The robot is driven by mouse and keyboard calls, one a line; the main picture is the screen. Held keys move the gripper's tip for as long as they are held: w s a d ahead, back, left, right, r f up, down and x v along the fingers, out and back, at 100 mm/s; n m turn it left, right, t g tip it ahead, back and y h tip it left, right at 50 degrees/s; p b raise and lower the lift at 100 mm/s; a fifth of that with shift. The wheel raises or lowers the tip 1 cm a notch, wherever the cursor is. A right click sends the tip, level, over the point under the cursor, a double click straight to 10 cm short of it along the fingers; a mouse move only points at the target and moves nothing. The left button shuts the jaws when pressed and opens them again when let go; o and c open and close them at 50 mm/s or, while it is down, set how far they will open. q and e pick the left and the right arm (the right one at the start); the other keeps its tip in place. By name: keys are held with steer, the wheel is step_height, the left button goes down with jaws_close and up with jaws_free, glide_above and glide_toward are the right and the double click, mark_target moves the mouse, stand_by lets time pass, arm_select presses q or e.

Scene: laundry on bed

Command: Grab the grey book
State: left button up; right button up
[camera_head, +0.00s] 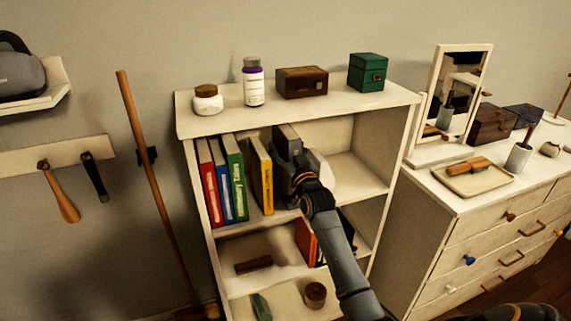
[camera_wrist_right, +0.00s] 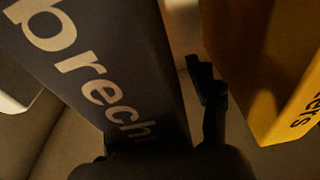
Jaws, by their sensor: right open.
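The grey book (camera_wrist_right: 95,75) is dark grey with large pale letters reading "brech" and fills the left of the right wrist view. In the head view a dark upright block, apparently the grey book (camera_head: 289,137), stands on the upper shelf, partly covered by my gripper. My right gripper (camera_head: 288,172) is open at this book. One dark finger (camera_wrist_right: 207,90) shows in the gap between the grey book and the yellow book (camera_wrist_right: 273,75). The other finger is hidden, and contact cannot be told. My left gripper is not in view.
The yellow book (camera_head: 261,172) stands close left of my gripper, then green (camera_head: 235,178), blue (camera_head: 220,180) and red (camera_head: 208,180) books. A white object (camera_head: 321,168) sits close to the right. The shelf top (camera_head: 225,115) is above; the shelf's right part is free.

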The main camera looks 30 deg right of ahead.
steer(key=shift+c, duration=0.5)
jaws_close()
steer(key=shift+r, duration=0.2)
steer(key=shift+r, duration=0.1)
